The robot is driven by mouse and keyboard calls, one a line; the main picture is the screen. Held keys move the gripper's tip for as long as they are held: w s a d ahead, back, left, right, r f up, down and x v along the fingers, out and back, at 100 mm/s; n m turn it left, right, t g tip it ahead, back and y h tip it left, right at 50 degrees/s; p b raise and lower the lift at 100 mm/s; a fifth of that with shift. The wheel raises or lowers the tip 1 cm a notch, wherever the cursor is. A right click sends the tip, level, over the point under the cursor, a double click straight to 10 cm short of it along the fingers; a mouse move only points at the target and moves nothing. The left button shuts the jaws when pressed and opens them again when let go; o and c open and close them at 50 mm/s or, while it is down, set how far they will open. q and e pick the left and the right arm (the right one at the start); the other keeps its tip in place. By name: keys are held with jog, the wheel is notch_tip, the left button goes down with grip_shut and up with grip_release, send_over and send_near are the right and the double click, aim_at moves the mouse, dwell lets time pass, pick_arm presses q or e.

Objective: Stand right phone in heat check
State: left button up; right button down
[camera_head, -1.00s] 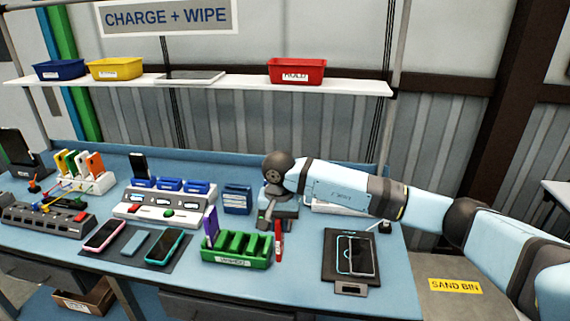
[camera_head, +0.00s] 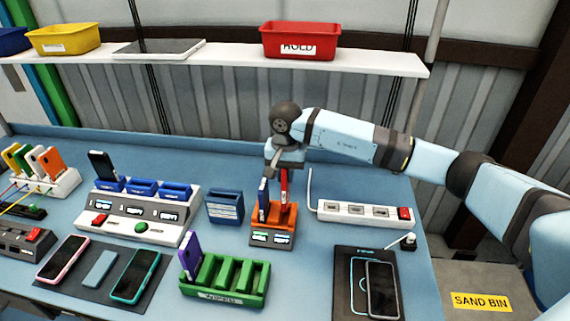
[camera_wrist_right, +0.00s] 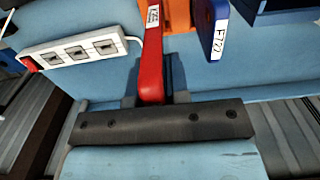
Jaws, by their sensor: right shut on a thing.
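My right gripper (camera_head: 284,165) is shut on a thin red phone (camera_head: 284,187), held upright with its lower end at the right side of an orange stand (camera_head: 273,225) with small lit displays. I cannot tell whether its lower end is seated in a slot. A blue phone (camera_head: 262,199) stands in the stand's left side. In the right wrist view, the red phone (camera_wrist_right: 151,60) comes out from the jaws, the orange stand (camera_wrist_right: 180,16) is behind it, and the labelled blue phone (camera_wrist_right: 212,32) is to the right. My left gripper is not in view.
A green rack (camera_head: 225,292) with a purple phone (camera_head: 190,256) stands front left of the stand. A blue box (camera_head: 225,207) is to its left, a white power strip (camera_head: 362,212) to its right. A black pad (camera_head: 345,290) carrying a dark phone (camera_head: 383,290) is front right.

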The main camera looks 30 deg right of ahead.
jog(key=shift+s+f, duration=0.15)
jog(key=shift+f, duration=0.55)
notch_tip(320, 180, down, 2)
jog(key=shift+b, duration=0.95)
jog(key=shift+f+b, duration=1.55)
jog(key=shift+f, duration=0.35)
jog(key=shift+f+b, duration=0.3)
jog(key=shift+b, duration=0.05)
